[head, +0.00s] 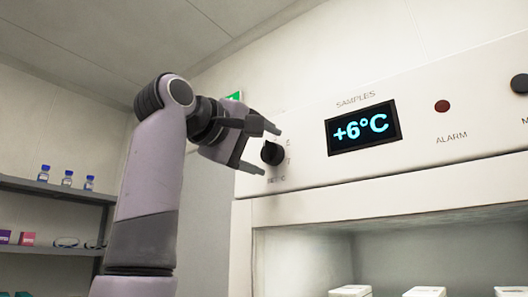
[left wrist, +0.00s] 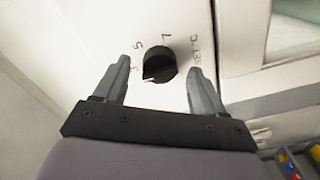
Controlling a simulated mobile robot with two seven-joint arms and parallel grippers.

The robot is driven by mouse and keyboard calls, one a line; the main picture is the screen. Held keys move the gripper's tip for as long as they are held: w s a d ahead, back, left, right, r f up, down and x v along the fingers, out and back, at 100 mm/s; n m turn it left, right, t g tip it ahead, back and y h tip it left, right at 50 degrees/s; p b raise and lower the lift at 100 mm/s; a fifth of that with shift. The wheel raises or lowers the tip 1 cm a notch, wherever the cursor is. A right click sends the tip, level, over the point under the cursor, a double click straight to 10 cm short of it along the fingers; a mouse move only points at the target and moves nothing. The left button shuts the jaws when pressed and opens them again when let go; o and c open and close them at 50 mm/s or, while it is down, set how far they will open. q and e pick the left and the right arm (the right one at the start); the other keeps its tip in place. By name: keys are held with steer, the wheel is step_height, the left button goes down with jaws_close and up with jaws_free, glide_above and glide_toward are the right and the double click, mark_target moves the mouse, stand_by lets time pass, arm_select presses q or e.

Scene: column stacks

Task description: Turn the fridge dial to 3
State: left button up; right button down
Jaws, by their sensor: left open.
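The fridge dial (head: 271,153) is a black round knob at the left end of the white control panel. It also shows in the left wrist view (left wrist: 160,62), with the marks 3, 5, 7 and "SET °C" around it. A small pale mark on the knob faces lower left, near the 3 side; its exact setting is hard to tell. My left gripper (head: 270,150) is open, with one finger on each side of the dial; I see gaps between fingers and knob in the left wrist view (left wrist: 160,66). The display (head: 363,128) reads +6°C. My right gripper is out of view.
A red alarm lamp (head: 442,106) and another black knob (head: 520,84) sit further right on the panel. Below is an open compartment with several white boxes (head: 424,292). Shelves (head: 50,190) with blue-capped bottles stand at the left.

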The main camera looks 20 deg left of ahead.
arm_select(q)
steer(key=b+v, duration=0.1)
steer(key=v, duration=0.5)
stand_by(0.5)
